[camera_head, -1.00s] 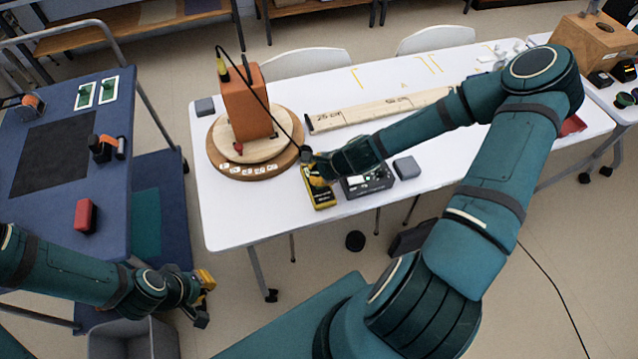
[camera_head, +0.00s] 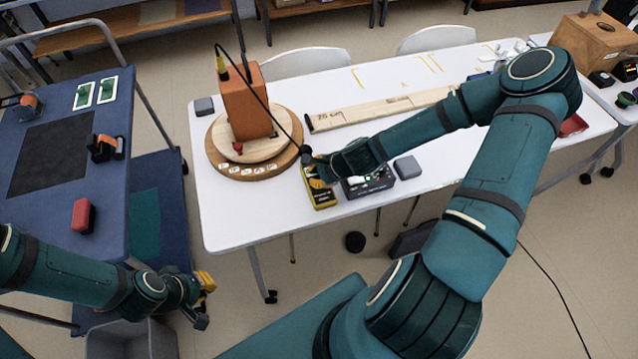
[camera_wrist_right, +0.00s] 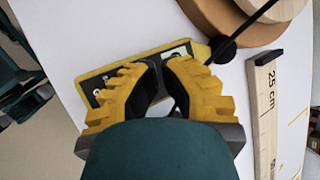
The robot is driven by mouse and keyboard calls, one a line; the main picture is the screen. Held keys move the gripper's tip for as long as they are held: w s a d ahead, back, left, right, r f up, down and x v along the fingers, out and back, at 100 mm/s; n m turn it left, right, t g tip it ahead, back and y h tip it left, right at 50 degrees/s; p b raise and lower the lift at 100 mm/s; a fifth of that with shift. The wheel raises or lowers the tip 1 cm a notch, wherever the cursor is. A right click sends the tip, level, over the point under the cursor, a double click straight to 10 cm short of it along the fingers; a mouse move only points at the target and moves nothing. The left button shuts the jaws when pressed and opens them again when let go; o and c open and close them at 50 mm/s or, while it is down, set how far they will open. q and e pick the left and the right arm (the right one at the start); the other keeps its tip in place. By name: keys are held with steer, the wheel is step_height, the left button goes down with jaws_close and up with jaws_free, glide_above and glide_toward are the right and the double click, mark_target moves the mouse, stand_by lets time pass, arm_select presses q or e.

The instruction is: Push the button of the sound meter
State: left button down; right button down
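The sound meter (camera_head: 325,202) is a yellow, dark-faced handheld device lying on the white table, partly covered by my right gripper (camera_head: 317,175). In the right wrist view the meter (camera_wrist_right: 98,80) runs behind the fingers, its pale display at their upper right and a black ball at its tip. My right gripper (camera_wrist_right: 163,65) is over the meter's middle, fingertips close together with nothing seen held; contact cannot be told. The button is not made out, likely hidden by the fingers. My left gripper (camera_head: 204,299) hangs low, left of the table; its opening is unclear.
An orange speaker (camera_head: 245,102) stands on a round wooden turntable (camera_head: 222,158), with a thin black line reaching towards the meter. A dark device (camera_head: 380,181), grey block (camera_head: 407,167) and wooden ruler board (camera_head: 355,115) are nearby. The table's front left is clear.

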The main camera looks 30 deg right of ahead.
steer(key=shift+f, duration=0.3)
stand_by(0.4)
steer(key=shift+r+p, duration=0.65)
steer(key=shift+r, duration=0.35)
step_height(320, 180, up, 6)
steer(key=p, duration=0.5)
steer(key=shift+a, duration=0.1)
